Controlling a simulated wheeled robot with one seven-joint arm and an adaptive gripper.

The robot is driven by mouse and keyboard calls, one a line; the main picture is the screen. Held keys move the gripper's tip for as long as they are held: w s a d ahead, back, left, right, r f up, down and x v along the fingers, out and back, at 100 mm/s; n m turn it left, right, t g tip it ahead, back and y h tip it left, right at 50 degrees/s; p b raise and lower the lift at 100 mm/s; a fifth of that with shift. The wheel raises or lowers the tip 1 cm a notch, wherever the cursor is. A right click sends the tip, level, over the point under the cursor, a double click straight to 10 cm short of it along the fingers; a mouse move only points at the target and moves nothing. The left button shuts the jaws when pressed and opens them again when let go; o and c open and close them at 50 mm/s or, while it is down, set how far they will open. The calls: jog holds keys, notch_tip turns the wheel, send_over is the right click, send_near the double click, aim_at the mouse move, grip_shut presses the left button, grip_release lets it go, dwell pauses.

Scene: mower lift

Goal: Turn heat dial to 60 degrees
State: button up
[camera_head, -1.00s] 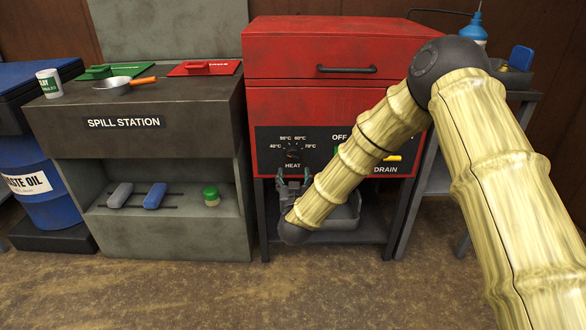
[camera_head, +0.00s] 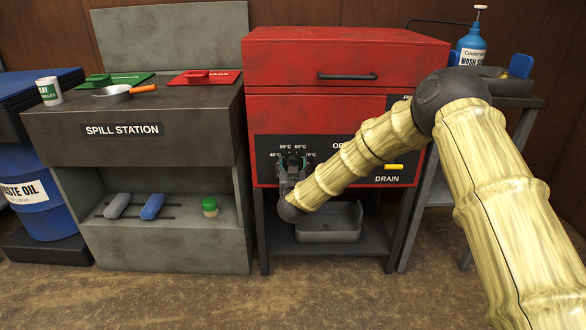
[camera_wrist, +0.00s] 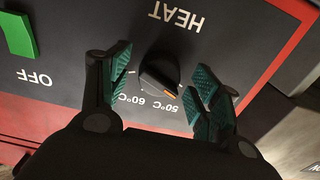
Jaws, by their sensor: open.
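My gripper (camera_wrist: 163,80) is open, with one teal-padded finger on each side of the knob. I cannot tell whether either pad touches it. In the head view my gripper (camera_head: 292,170) is in front of the panel and mostly hides the dial.
A green switch (camera_wrist: 18,34) by OFF is on the same panel. The red cabinet (camera_head: 345,110) has a yellow drain handle (camera_head: 380,167) and a grey tray (camera_head: 330,226) below. The spill station (camera_head: 130,150) stands to the left.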

jog(key=shift+w, duration=0.2)
jog(key=c, duration=1)
jog(key=shift+c, duration=0.2)
